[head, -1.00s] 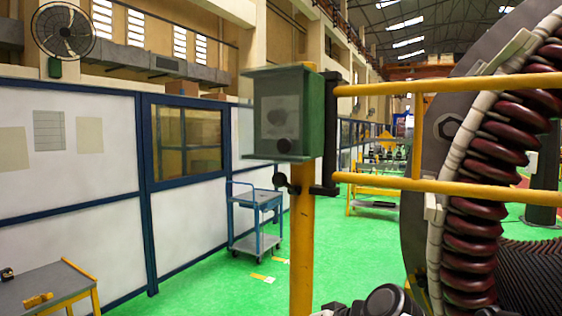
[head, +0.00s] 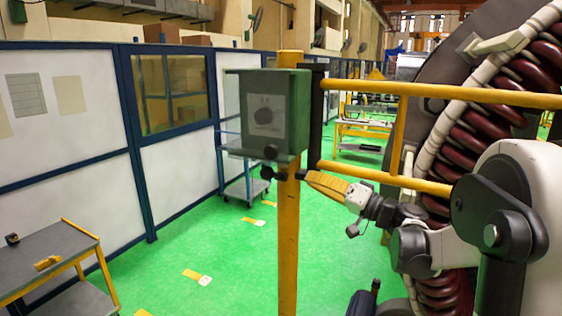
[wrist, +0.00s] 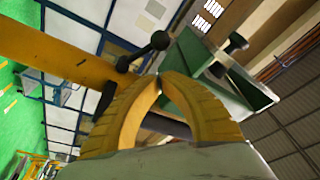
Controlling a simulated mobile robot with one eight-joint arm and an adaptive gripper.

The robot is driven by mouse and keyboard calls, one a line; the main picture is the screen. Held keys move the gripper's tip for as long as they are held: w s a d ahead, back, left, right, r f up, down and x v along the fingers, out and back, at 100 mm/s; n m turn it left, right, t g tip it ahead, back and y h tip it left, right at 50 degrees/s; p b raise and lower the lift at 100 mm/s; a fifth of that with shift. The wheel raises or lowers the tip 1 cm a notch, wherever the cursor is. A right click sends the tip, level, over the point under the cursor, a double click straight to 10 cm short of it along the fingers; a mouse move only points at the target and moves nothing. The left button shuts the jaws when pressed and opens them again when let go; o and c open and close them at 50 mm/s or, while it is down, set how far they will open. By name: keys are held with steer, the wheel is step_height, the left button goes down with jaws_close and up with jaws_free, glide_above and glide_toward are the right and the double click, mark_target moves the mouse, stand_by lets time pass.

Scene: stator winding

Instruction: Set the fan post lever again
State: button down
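The fan post (head: 288,240) is an upright yellow post carrying a green box (head: 262,100). A black lever with a ball end (head: 269,173) sits on the post just below the box. In the wrist view the lever's ball (wrist: 160,40) and rod lie just beyond my fingertips, left of the green box (wrist: 215,75). My gripper (head: 308,177) is at the post's right side, below the box, with yellow fingers pointing left. In the wrist view the fingertips (wrist: 160,82) meet in an arch, with nothing seen gripped. Whether they touch the lever cannot be told.
Yellow rails (head: 440,95) run right from a black bracket (head: 315,115) on the post, above my gripper. The large stator (head: 475,130) with dark red coils stands at right. A grey bench (head: 45,262) is front left, a blue cart (head: 245,185) behind.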

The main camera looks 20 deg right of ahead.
steer(key=p+x, duration=0.2)
steer(key=x, duration=0.8)
steer(key=shift+p, duration=0.35)
steer(key=shift+s+a+f+n+b, duration=0.15)
steer(key=shift+s+f+n+b, duration=0.05)
steer(key=shift+n+b, duration=0.25)
